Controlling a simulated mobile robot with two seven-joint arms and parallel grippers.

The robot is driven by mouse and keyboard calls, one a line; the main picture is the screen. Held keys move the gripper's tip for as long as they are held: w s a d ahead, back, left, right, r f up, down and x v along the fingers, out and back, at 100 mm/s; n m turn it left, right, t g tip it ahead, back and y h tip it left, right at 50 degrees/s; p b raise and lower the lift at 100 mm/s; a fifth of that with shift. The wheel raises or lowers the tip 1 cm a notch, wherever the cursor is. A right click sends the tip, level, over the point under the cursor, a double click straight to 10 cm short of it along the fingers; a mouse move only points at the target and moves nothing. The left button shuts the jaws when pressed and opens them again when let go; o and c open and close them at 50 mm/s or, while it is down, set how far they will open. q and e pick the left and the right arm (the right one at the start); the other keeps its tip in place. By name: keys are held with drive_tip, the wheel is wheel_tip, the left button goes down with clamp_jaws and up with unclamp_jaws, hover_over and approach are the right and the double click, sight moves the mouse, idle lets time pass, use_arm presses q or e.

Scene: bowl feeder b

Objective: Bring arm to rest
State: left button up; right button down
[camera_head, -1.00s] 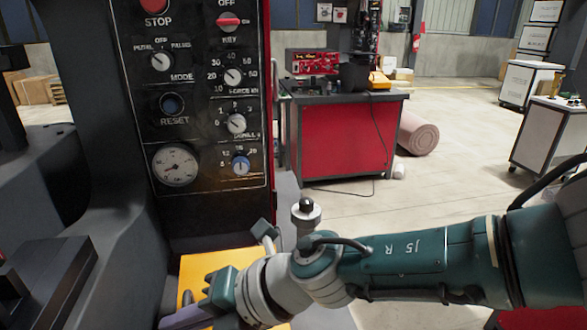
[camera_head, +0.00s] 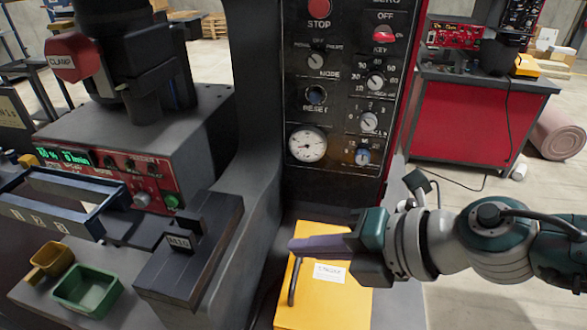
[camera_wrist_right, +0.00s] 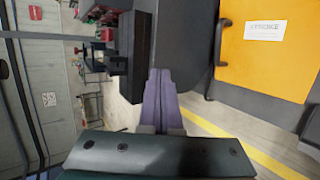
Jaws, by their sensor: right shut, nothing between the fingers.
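My right arm comes in from the right in the head view. Its gripper (camera_head: 296,245) has purple fingers pressed together, with nothing between them. It is in front of the black control panel, above a yellow cabinet door (camera_head: 345,305) with a white label and a dark handle. In the right wrist view the closed fingers (camera_wrist_right: 160,75) point away from the camera, with the yellow door to their right and apart from them. My left gripper is not in view.
The control panel (camera_head: 340,120) has knobs, a gauge and a red stop button. A red-fronted machine (camera_head: 112,172), a dark block (camera_head: 190,250), a green bin (camera_head: 88,290) and a yellow bin (camera_head: 52,258) are at left. A red workbench (camera_head: 465,120) stands behind at right, with open floor beside it.

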wheel_tip(320, 180, up, 10)
drive_tip(key=a+m+t+h, duration=0.25)
drive_tip(key=m+t, duration=0.45)
drive_tip(key=m, duration=0.7)
drive_tip(key=s+d+f+m+g+h, duration=0.4)
drive_tip(key=s+d+m+g+h, duration=0.25)
drive_tip(key=s+d+m, duration=0.65)
drive_tip(key=s+d+r+m+g+p, duration=0.2)
drive_tip(key=s+d+m+g, duration=0.15)
drive_tip(key=s, duration=0.55)
wheel_tip(320, 180, up, 25)
drive_tip(key=n+p, duration=0.1)
drive_tip(key=p, duration=2.5)
drive_tip(key=shift+w+d+r+t, duration=0.2)
drive_tip(key=shift+w+t, duration=0.05)
drive_tip(key=shift+t, duration=0.05)
